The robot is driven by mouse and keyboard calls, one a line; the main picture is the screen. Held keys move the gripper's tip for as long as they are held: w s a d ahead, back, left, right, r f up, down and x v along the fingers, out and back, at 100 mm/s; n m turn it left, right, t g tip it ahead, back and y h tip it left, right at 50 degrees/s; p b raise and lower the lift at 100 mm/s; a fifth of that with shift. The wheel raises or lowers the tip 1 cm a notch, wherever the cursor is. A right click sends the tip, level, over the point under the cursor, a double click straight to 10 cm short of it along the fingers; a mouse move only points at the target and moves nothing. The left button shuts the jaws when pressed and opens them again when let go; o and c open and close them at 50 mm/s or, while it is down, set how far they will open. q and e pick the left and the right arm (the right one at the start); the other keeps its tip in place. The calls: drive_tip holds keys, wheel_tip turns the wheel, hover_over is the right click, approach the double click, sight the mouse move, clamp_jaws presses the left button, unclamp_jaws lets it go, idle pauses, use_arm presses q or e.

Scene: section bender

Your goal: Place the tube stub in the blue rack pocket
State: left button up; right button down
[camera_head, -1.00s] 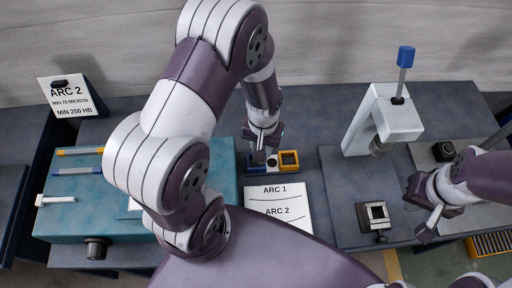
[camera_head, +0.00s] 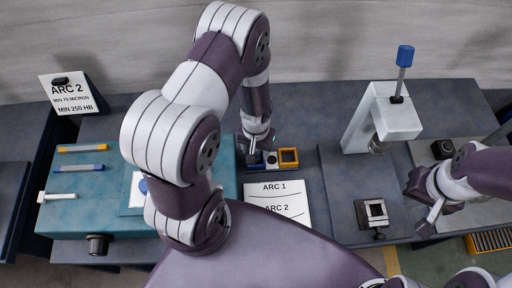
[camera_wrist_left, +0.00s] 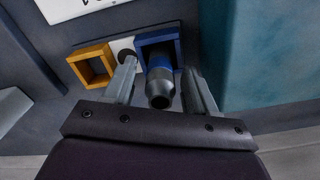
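The tube stub (camera_wrist_left: 160,90), a dark grey hollow cylinder with a blue band, stands at the blue rack pocket (camera_wrist_left: 146,41) in the left wrist view. Its far end seems to be inside the blue frame; the depth cannot be told. My left gripper (camera_wrist_left: 158,72) has one finger on each side of the stub, with a narrow gap on both sides. In the head view my left gripper (camera_head: 257,155) is over the left end of the rack and partly hides the blue pocket. My right gripper (camera_head: 420,207) hangs at the right, away from the rack; its finger opening is unclear.
The rack also has a white middle pocket (camera_head: 271,153) and a yellow pocket (camera_head: 289,150). An ARC 1/ARC 2 card (camera_head: 280,190) lies in front. A teal block (camera_head: 90,215) stands left. A grey press (camera_head: 385,120) and a small square fixture (camera_head: 372,213) are right.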

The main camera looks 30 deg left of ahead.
use_arm(q)
drive_tip(key=shift+r, duration=0.15)
drive_tip(key=shift+w+r, duration=0.15)
drive_tip(key=shift+r, duration=0.2)
wheel_tip(320, 180, up, 11)
drive_tip(key=shift+r+b, duration=0.15)
drive_tip(key=shift+b, duration=0.5)
drive_tip(key=s+d+r+m+t, duration=0.1)
drive_tip(key=s+d+r+m, duration=0.1)
drive_tip(key=s+r, duration=0.2)
drive_tip(key=shift+s+d+r, duration=0.2)
drive_tip(key=shift+s+r, duration=0.1)
drive_tip(key=shift+r, duration=0.6)
wheel_tip(320, 180, down, 2)
drive_tip(key=shift+b, duration=0.95)
